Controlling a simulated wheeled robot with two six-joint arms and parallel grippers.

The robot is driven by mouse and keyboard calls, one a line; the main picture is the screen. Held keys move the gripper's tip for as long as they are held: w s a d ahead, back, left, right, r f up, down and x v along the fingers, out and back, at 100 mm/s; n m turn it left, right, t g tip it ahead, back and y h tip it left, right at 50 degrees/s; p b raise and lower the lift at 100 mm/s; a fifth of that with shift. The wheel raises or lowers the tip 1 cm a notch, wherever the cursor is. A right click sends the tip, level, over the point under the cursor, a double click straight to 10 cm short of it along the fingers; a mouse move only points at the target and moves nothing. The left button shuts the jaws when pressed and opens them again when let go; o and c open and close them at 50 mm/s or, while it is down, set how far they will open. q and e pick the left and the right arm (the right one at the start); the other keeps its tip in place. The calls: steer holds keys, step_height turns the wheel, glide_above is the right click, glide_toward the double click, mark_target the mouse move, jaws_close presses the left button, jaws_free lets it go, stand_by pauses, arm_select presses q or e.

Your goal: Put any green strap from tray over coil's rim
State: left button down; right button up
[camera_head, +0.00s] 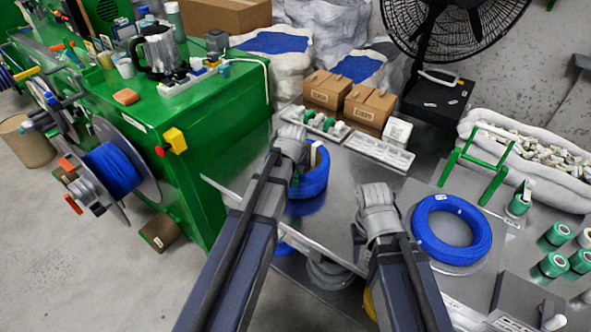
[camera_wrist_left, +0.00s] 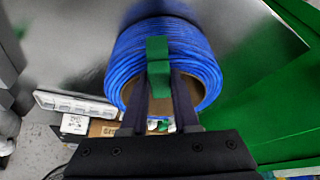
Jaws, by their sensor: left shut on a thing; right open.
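A blue coil (camera_head: 311,184) with a brown inner core stands on the metal table, partly hidden by my left arm; it also fills the upper middle of the left wrist view (camera_wrist_left: 125,62). My left gripper (camera_wrist_left: 158,80) is shut on a green strap (camera_wrist_left: 158,50) at the coil's rim. The strap lies across the blue windings; whether it is seated on the rim cannot be told. In the head view my left gripper (camera_head: 300,150) is mostly behind its wrist. A tray (camera_head: 318,124) with green straps sits behind the coil. My right gripper (camera_head: 378,206) is open and empty.
A white compartment tray (camera_head: 380,152) stands right of the strap tray, with cardboard boxes (camera_head: 345,100) behind. Another blue coil (camera_head: 451,230) lies flat at the right, near a green stand (camera_head: 474,172). The green machine (camera_head: 200,130) borders the left.

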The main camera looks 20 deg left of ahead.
arm_select(q)
steer(key=shift+r, duration=0.25)
stand_by(0.4)
steer(key=shift+r+p, duration=0.6)
steer(key=shift+p, duration=0.25)
steer(key=shift+f, duration=0.2)
steer(key=shift+f+b, duration=0.7)
steer(key=shift+b, duration=0.25)
steer(key=shift+f+b, duration=0.4)
steer(key=shift+f, duration=0.05)
steer(key=shift+f, duration=0.15)
steer(key=shift+r, duration=0.2)
steer(key=shift+r+p, duration=0.5)
